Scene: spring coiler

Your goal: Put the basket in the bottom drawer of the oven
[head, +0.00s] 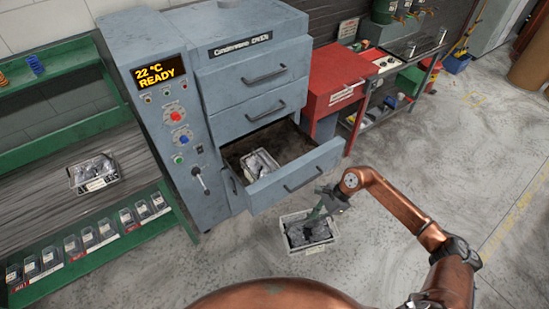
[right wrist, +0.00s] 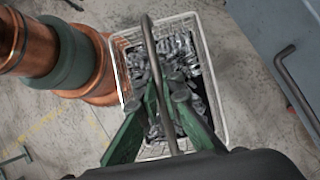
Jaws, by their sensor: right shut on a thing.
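The grey oven (head: 235,90) shows READY on its display. Its bottom drawer (head: 300,172) is pulled out, and a basket of metal parts (head: 262,165) sits inside it. My right gripper (head: 322,208) is shut on the handle of another basket (head: 291,243), a white wire one filled with grey metal parts. The held basket is in front of the drawer; I cannot tell whether it touches the floor. In the right wrist view the green fingers (right wrist: 165,105) close around the basket's handle (right wrist: 152,60). My left gripper is not in view.
A third basket (head: 94,173) stands on the green rack (head: 75,250) at the left, above a row of small boxes. A red cabinet (head: 335,85) stands right of the oven.

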